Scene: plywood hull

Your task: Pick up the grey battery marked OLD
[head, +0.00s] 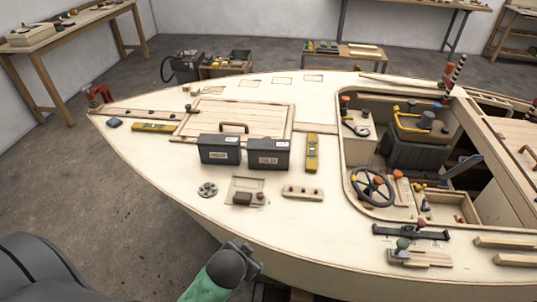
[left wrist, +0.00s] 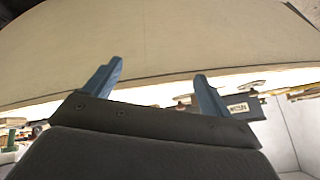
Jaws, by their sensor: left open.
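Two dark grey box batteries stand side by side on the pale plywood deck (head: 150,160) in the head view. The right battery (head: 268,155) has a small white label that seems to read OLD. The left battery (head: 218,150) has a similar label with a longer word, too small to read surely. My left gripper (head: 252,258) is at the hull's near edge, well short of both batteries, and empty. In the left wrist view its two blue-grey fingers (left wrist: 158,75) are spread apart, with the pale hull beyond. A dark labelled box (left wrist: 240,107) shows behind the right finger. My right gripper is not visible.
A hatch with a wooden handle (head: 234,127) lies behind the batteries. A yellow level (head: 312,153) stands close to their right. A small panel (head: 245,191), a round grey part (head: 208,189) and a wooden strip (head: 302,192) lie in front. The cockpit with a wheel (head: 372,187) opens at right.

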